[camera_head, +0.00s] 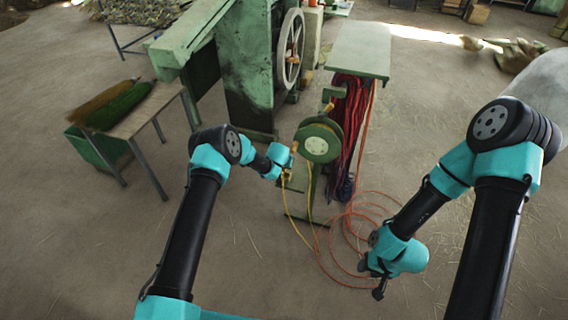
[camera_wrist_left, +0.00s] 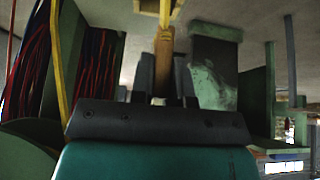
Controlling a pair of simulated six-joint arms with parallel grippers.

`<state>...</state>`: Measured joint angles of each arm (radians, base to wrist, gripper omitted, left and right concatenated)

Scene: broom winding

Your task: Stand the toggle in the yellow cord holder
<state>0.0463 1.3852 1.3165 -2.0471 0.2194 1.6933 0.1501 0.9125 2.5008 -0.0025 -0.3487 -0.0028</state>
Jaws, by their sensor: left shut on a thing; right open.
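My left gripper (camera_head: 285,160) is beside the green reel (camera_head: 318,143), at its left edge. In the left wrist view its dark fingers (camera_wrist_left: 163,85) are shut on the brown wooden toggle (camera_wrist_left: 163,62), which points away from the wrist. A yellow forked piece, apparently the yellow cord holder (camera_wrist_left: 164,10), is at the top edge, just beyond the toggle's end. I cannot tell whether they touch. The holder is too small to make out clearly in the head view. My right gripper (camera_head: 371,279) is open and empty, low over the floor, right of the cords.
A yellow cord (camera_head: 296,222) hangs to the floor, and an orange cord (camera_head: 345,225) lies in loops there. Red and dark cords (camera_head: 350,120) hang under a green tabletop (camera_head: 360,48). A green machine (camera_head: 243,70) stands behind. A bench (camera_head: 140,118) with brushes stands left.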

